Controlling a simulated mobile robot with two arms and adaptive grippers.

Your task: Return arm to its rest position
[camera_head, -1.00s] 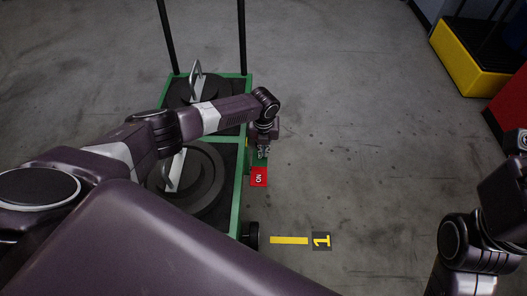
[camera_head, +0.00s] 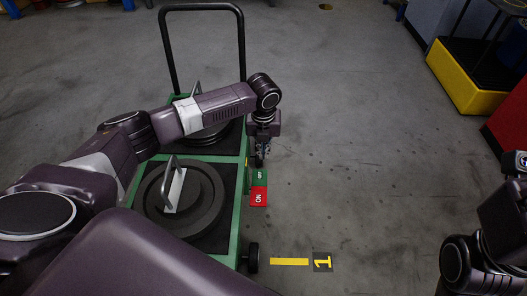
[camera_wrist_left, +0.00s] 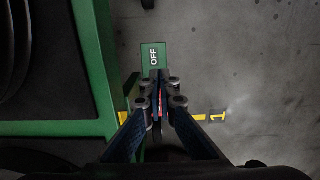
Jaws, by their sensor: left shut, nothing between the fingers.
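My left gripper (camera_head: 261,161) hangs fingers-down beside the right side of the green cart in the head view. Its fingers (camera_wrist_left: 160,88) are shut with nothing between them. A green OFF plate (camera_head: 260,175) and a red plate (camera_head: 259,196) sit at the cart's right edge, just nearer than the gripper. The OFF plate also shows in the left wrist view (camera_wrist_left: 153,56), beyond the fingertips; only a sliver of red shows behind the fingers. My left arm (camera_head: 215,108) stretches over the cart. My right arm (camera_head: 480,260) is at the right edge; its gripper is out of view.
The green cart (camera_head: 236,222) carries dark round rotors with silver handles (camera_head: 174,190) and has a tall black push handle (camera_head: 243,45). A yellow line (camera_head: 289,262) and a "1" marker (camera_head: 322,262) lie on the floor. Middle floor is clear.

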